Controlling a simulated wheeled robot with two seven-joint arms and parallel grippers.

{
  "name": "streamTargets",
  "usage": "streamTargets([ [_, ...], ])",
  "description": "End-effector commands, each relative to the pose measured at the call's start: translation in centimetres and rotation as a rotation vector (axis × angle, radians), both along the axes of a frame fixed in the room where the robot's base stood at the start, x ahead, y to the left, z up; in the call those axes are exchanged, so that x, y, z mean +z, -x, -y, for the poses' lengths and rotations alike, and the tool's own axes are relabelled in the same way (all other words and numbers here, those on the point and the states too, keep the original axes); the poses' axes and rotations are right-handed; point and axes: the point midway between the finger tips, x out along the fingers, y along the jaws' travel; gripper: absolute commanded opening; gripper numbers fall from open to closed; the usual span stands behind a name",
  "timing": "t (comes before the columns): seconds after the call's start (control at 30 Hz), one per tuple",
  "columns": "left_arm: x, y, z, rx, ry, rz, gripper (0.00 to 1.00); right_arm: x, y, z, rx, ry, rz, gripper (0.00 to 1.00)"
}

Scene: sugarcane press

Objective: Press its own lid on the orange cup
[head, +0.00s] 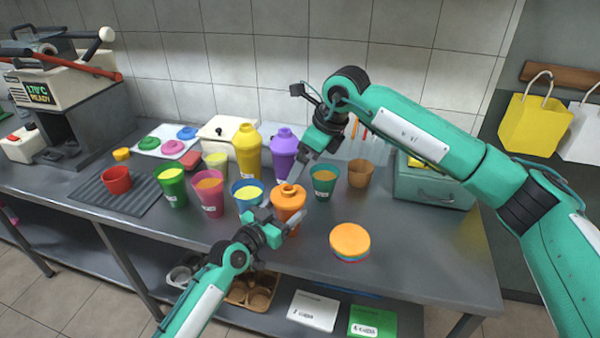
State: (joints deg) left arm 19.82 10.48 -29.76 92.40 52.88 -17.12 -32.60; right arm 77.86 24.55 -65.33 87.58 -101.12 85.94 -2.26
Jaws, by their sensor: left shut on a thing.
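The orange cup (287,207) stands upright near the middle of the counter. An orange lid (290,190) with a raised centre sits at its top; I cannot tell whether it is fully seated. My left gripper (283,222) is shut on the orange cup, low on its near side. My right gripper (297,178) points down from behind, its fingertips close to the lid. I cannot tell whether its fingers touch the lid or how far apart they are.
Yellow (248,155) and purple (284,152) lidded shakers stand behind. Pink (208,195), blue (247,197) and teal (323,183) filled cups stand close by. A stack of round discs, orange on top (350,239), lies at the front right. Counter right of it is clear.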

Motion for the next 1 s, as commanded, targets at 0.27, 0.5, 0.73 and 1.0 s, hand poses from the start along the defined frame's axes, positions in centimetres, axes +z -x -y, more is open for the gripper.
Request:
streamTargets([
  [0.27,0.0,0.0,0.0,0.0,0.0,0.0,0.27,0.9,0.2,0.4,-0.001,0.001,-0.002,1.0],
  [0.5,0.0,0.0,0.0,0.0,0.0,0.0,0.86,0.9,0.2,0.4,-0.001,0.001,-0.001,1.0],
  [0.73,0.0,0.0,0.0,0.0,0.0,0.0,0.94,0.9,0.2,0.4,-0.001,0.001,-0.001,1.0],
  [1.0,-0.1,1.1,-1.0,0.001,-0.001,0.0,0.94,0.8,0.2,0.4,-0.001,0.001,-0.001,1.0],
])
